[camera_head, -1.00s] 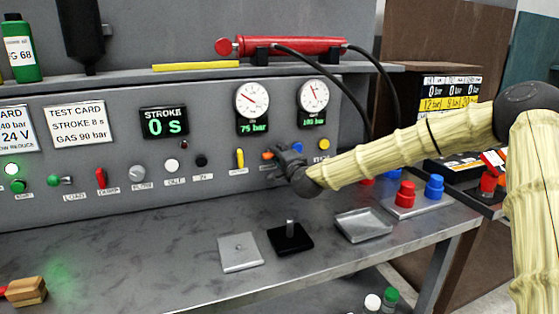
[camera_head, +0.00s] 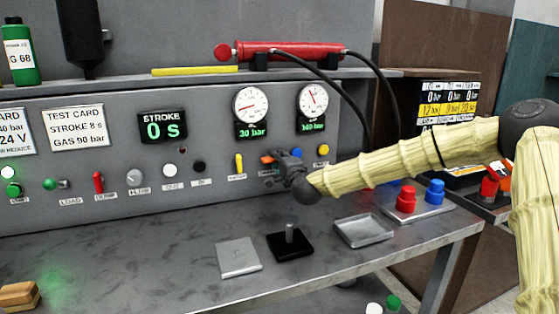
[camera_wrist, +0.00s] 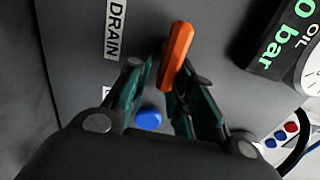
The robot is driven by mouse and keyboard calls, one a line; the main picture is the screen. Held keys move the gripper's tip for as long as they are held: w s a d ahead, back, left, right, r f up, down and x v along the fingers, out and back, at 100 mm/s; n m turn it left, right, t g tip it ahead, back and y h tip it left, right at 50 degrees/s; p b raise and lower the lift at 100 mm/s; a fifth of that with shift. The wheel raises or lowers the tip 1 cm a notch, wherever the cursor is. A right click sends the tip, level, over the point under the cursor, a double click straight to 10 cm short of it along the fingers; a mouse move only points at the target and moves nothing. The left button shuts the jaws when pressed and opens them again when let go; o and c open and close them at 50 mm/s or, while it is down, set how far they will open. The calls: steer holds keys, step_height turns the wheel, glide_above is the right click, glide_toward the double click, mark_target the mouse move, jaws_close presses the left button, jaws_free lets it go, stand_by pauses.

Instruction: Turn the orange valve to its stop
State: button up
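The orange valve is a bar-shaped handle on the grey panel. In the wrist view its orange handle (camera_wrist: 177,52) lies between my fingertips, beside the DRAIN label (camera_wrist: 115,30). My gripper (camera_wrist: 168,75) looks shut on it, though its dark fingertips hide part of the contact. In the head view only the left end of the orange handle (camera_head: 266,159) shows; my gripper (camera_head: 285,160) covers the rest.
A blue knob (camera_wrist: 148,118) sits close to my fingers in the wrist view. A yellow lever (camera_head: 239,163) is left of the valve, a yellow button (camera_head: 323,150) right. Below, the bench holds a black plate with a peg (camera_head: 290,245) and a metal tray (camera_head: 362,231).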

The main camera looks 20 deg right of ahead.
steer(key=shift+o, duration=0.2)
steer(key=shift+r, duration=0.1)
steer(key=s, duration=1.2)
steer(key=shift+d, duration=0.25)
